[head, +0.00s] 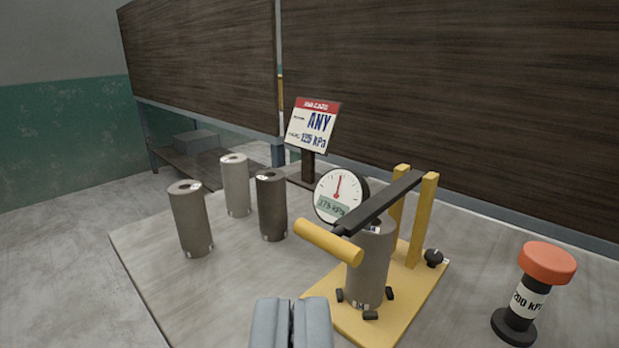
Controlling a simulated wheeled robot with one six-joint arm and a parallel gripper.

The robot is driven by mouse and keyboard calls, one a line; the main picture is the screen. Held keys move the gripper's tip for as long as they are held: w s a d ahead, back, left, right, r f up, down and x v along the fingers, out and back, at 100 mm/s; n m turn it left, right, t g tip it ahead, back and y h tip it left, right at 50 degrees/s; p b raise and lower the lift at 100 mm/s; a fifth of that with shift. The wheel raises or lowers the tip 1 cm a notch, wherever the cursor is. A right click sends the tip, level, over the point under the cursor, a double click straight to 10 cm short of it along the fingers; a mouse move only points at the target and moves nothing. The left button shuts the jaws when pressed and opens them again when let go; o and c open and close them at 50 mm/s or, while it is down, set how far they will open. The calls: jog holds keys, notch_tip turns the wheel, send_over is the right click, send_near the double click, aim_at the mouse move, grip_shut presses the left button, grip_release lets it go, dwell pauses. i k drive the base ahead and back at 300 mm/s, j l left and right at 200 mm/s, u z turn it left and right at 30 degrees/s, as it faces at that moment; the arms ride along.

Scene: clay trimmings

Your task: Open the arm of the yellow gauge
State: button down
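The yellow gauge has a flat yellow base (404,300), two upright yellow posts (422,220) and a round white dial (339,194) with a red needle. Its dark arm (382,203) slopes from between the posts down towards the front left, across the top of a grey cylinder (368,265). The arm ends in a yellow crossbar handle (328,241). The cylinder stands upright on the base between small black stops. My gripper (291,301) is at the bottom centre, its fingers together and empty, in front of and below the handle. It appears apart from the gauge.
Several grey-brown cylinders (191,220) stand on the table (150,262) at left. A sign (313,127) stands behind them. A black post with an orange cap (547,262) is at right. A small black knob (433,257) sits by the base. The table's left front is clear.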

aim_at(361, 217)
jog(key=k+j+z, duration=0.1)
jog(key=j+z, duration=0.15)
jog(key=j, duration=0.15)
jog(key=k+j+z, duration=0.1)
jog(key=j+z, duration=0.15)
jog(key=k+j, duration=0.1)
jog(key=j, duration=0.45)
jog(key=k+j, duration=0.1)
jog(key=j, duration=0.45)
jog(key=k+j, duration=0.1)
jog(key=j, duration=0.45)
jog(key=k+j, duration=0.1)
jog(key=j, duration=0.45)
